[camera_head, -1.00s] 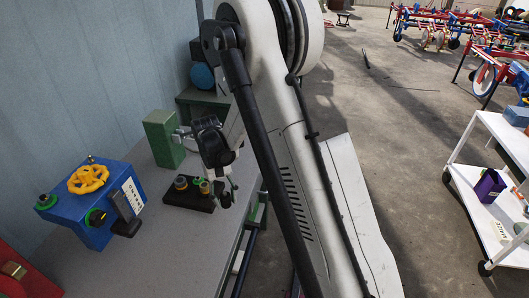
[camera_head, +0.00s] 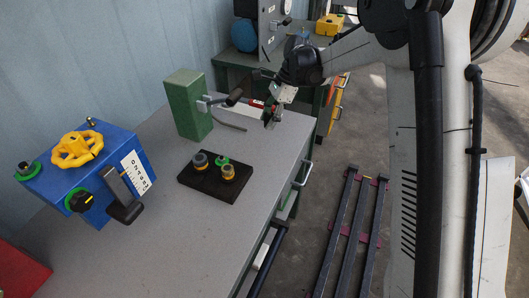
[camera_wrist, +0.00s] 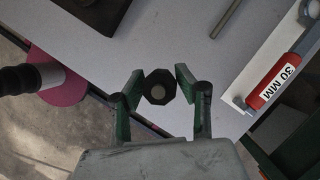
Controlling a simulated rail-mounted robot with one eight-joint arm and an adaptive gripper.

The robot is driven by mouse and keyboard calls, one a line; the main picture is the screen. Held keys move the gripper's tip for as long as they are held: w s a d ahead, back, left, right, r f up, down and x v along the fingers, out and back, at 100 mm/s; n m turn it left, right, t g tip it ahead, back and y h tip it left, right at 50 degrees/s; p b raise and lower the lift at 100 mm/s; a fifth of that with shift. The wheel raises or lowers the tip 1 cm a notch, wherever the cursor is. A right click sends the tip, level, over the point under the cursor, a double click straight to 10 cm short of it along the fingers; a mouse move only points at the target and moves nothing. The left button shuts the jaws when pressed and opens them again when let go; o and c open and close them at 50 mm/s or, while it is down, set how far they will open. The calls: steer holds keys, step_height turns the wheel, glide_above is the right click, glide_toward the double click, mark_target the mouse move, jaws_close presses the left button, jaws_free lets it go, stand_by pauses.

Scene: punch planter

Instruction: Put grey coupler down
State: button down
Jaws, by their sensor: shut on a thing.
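The grey coupler (camera_wrist: 160,87) is a dark octagonal piece with a pale round centre in the wrist view. It sits between the two green-sided fingers of my gripper (camera_wrist: 160,80), which is shut on it. In the head view my gripper (camera_head: 271,116) is over the far right part of the grey workbench (camera_head: 160,250), by its right edge. The coupler is not clear there, and the height of the grip above the bench cannot be told.
A black block (camera_head: 212,184) with several ringed fittings lies mid-bench. A green post (camera_head: 188,105) with a lever stands behind it. A red-handled tool marked 30 MM (camera_wrist: 273,83) lies close to my gripper. A blue valve box (camera_head: 88,170) is at left. The front bench is clear.

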mark_target(260, 146)
steer(key=shift+m, duration=0.7)
steer(key=f, duration=0.3)
steer(key=a+f+b, duration=0.1)
steer(key=f, duration=0.2)
steer(key=w+f, duration=0.1)
steer(key=f, duration=0.2)
steer(key=shift+a+f+b, duration=0.2)
steer(key=shift+a+b, duration=0.15)
steer(key=shift+b, duration=0.05)
steer(key=shift+f, duration=0.15)
steer(key=c, duration=1.2)
jaws_free()
steer(key=shift+c, duration=0.2)
steer(key=shift+r, duration=0.25)
steer(key=s+p+v, duration=0.1)
steer(key=v, duration=1.1)
steer(key=shift+w+t, duration=0.2)
steer(key=shift+t, duration=0.1)
